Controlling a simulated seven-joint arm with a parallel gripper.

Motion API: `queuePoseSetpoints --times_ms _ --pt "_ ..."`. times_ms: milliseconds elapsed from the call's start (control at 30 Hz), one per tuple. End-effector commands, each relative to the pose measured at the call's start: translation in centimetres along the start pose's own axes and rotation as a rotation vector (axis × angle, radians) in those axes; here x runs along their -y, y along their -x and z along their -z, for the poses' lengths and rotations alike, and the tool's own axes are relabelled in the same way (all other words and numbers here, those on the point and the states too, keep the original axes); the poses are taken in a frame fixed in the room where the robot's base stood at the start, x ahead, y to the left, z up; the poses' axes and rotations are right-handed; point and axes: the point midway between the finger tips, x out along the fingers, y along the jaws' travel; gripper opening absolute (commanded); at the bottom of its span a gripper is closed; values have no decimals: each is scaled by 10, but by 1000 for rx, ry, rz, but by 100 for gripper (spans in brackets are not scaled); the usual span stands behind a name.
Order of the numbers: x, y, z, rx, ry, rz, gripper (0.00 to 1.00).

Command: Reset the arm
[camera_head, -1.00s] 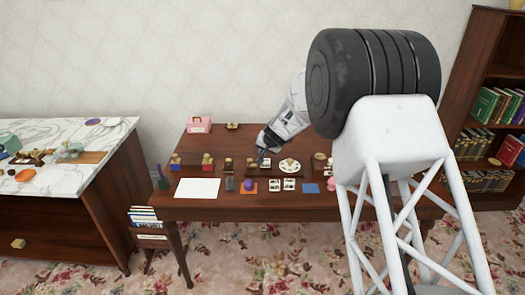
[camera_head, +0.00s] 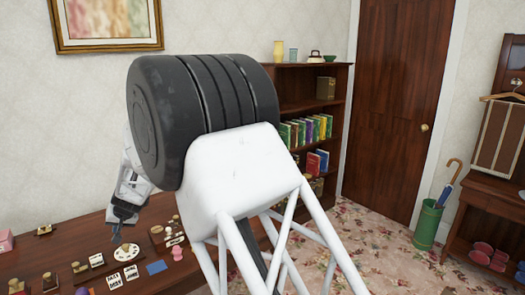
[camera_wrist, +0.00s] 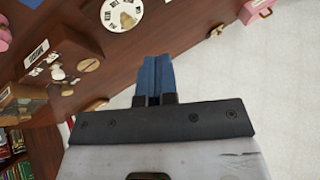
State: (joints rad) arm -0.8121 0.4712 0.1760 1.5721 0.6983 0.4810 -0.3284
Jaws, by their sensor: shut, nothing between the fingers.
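My gripper (camera_head: 119,221) hangs above the back part of the wooden table (camera_head: 91,225) in the head view, with my arm bent over it. In the wrist view my gripper (camera_wrist: 152,62) shows its two blue fingers together, with nothing between them. The white round dial plate (camera_head: 126,252) lies on the table just below the gripper, apart from it. It also shows in the wrist view as a white disc with black marks (camera_wrist: 113,8).
A bookshelf (camera_head: 309,95) stands behind my arm, beside a brown door (camera_head: 396,105). A green umbrella stand (camera_head: 428,225) is on the floor at right. Floral carpet is open at right.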

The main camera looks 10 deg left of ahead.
Motion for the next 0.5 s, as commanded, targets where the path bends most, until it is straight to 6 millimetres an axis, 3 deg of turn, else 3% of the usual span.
queuePoseSetpoints --times_ms 100,500 --pt "-26 45 0 -5 -15 -19 0" --pt "-103 178 -26 -3 -64 -88 0"
